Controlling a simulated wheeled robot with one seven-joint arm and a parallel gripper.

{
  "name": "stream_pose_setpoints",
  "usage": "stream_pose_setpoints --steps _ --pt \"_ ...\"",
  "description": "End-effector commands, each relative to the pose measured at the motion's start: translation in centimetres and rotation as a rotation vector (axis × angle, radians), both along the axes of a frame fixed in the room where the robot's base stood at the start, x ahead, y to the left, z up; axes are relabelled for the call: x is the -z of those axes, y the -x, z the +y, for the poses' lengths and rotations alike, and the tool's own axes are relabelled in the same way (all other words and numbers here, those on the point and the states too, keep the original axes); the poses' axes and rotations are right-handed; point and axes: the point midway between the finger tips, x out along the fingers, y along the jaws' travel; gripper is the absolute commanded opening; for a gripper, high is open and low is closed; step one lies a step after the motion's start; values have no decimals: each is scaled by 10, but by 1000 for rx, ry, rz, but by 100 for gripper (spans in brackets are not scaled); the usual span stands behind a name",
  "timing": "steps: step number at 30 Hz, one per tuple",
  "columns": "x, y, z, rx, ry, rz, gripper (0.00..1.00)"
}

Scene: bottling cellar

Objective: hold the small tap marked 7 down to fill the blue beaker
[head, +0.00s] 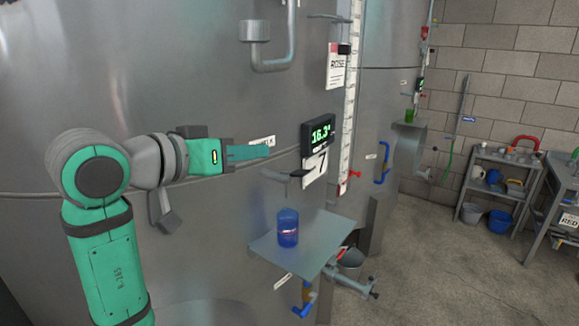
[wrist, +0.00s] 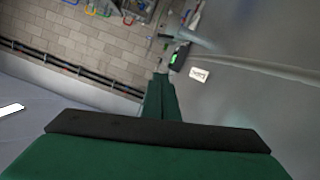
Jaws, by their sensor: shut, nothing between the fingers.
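The small tap (head: 282,176) sticks out of the steel tank beside a white card marked 7 (head: 314,168). The blue beaker (head: 288,228) stands upright on a metal shelf (head: 310,243) below the tap. In the head view the beaker looks dark blue with a small mark; its fill level is hard to tell. My gripper (head: 268,150) is shut and empty, pointing right, a little above and left of the tap in the picture. The wrist view shows the shut fingers (wrist: 161,80) too; the beaker does not show there.
A green display reading 16.3 (head: 320,133) hangs above the card.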

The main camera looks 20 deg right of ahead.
Motion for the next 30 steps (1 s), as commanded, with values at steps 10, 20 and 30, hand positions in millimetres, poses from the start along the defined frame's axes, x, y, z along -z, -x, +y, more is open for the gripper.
stream_pose_setpoints --steps 10,20,30 --pt "8 -18 -27 2 0 1 0" --pt "23 -52 -75 1 1 1 0" --pt "58 -49 -84 -3 1 1 0"
